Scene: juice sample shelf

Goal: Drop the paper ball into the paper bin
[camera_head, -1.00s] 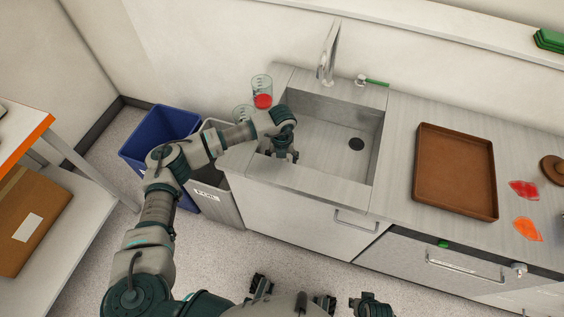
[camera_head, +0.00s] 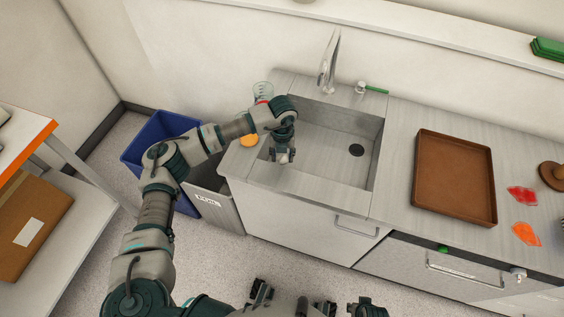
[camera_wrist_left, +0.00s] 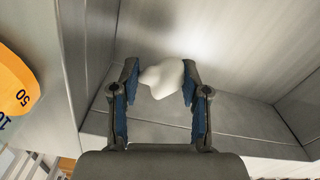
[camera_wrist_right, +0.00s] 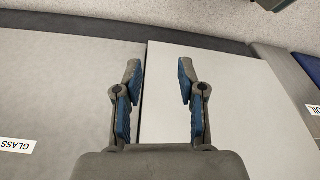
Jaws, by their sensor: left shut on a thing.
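The paper ball (camera_wrist_left: 161,78) is a white crumpled lump between the fingertips of my left gripper (camera_wrist_left: 160,82) in the left wrist view. In the head view this gripper (camera_head: 282,155) points down inside the left part of the sink, shut on the ball. I cannot tell whether the ball still touches the sink floor. A blue bin (camera_head: 165,127) stands on the floor left of the counter; no label on it shows, so I cannot tell if it is the paper bin. My right gripper (camera_wrist_right: 158,82) is open and empty in the right wrist view.
A grey bin (camera_head: 215,208) with a partly legible label stands between the blue bin and the counter. The faucet (camera_head: 328,65) rises behind the sink.

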